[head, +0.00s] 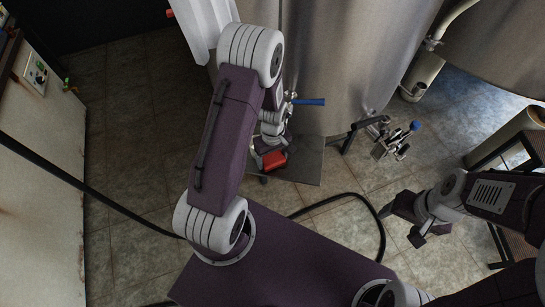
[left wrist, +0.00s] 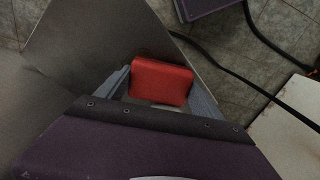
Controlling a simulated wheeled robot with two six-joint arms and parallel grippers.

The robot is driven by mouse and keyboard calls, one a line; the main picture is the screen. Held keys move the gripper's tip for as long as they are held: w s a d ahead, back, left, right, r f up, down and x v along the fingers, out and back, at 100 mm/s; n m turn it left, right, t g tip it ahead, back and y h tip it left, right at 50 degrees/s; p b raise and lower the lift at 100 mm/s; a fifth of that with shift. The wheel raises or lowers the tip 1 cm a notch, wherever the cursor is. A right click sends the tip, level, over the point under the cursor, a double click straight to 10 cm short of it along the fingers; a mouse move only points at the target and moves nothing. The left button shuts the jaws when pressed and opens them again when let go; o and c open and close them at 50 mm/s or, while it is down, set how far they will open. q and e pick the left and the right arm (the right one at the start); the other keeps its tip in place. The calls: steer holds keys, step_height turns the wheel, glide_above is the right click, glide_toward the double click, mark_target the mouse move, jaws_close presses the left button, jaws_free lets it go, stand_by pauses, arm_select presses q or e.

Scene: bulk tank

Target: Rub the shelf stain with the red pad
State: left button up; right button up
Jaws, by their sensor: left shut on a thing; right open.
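The red pad (head: 275,160) is between the jaws of my left gripper (head: 270,164). In the left wrist view the red pad (left wrist: 160,82) sits between the two grey fingers of my left gripper (left wrist: 165,92), which is shut on it. The grey shelf (head: 308,163) is a flat plate in front of the tank; its surface also shows in the left wrist view (left wrist: 95,45). The pad is over the shelf's left part in the head view; I cannot tell whether it touches. I see no stain on the visible shelf. My right gripper (head: 402,222) is open and empty over the floor.
A large steel tank (head: 345,60) stands behind the shelf, with a blue-handled valve (head: 308,101) and a metal outlet fitting (head: 392,140). A black hose (head: 345,196) crosses the tiled floor. A stained white wall or cabinet (head: 40,170) is at the left.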

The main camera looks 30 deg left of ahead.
arm_select(q)
steer(key=shift+f+b, duration=0.35)
steer(key=shift+f, duration=0.2)
